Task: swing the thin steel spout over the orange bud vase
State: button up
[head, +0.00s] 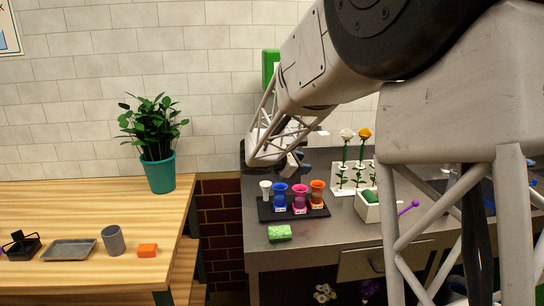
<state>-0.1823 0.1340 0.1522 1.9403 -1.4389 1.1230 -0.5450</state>
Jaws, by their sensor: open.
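The orange bud vase (317,191) stands upright at the right end of a row on a black tray (264,213). A pink vase (300,198) and a blue vase (280,196) stand to its left, with a small white cup (265,190) at the left end. My gripper (296,165) is open, behind and above the row in the picture and apart from the vases. It is small and partly covered by my arm. I cannot make out the thin steel spout; my arm covers much of the back of the counter.
A white rack (349,188) holds roses right of the vases, with a white box (368,208) in front. A green sponge (279,233) lies near the grey counter's front.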

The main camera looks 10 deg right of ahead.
jog(key=w+a+f+n+t, duration=0.3)
jog(key=w+a+n, duration=0.1)
jog(key=w, duration=0.5)
jog(key=w+a+f+n+t, duration=0.3)
jog(key=w+a, duration=0.3)
jog(key=w, duration=0.2)
jog(key=shift+w+a+f+n+t+h, duration=0.3)
jog(key=shift+w+f+n, duration=0.05)
jog(key=shift+n, duration=0.55)
jog(key=shift+d, duration=0.1)
jog(key=shift+x, duration=3.85)
grip_shut()
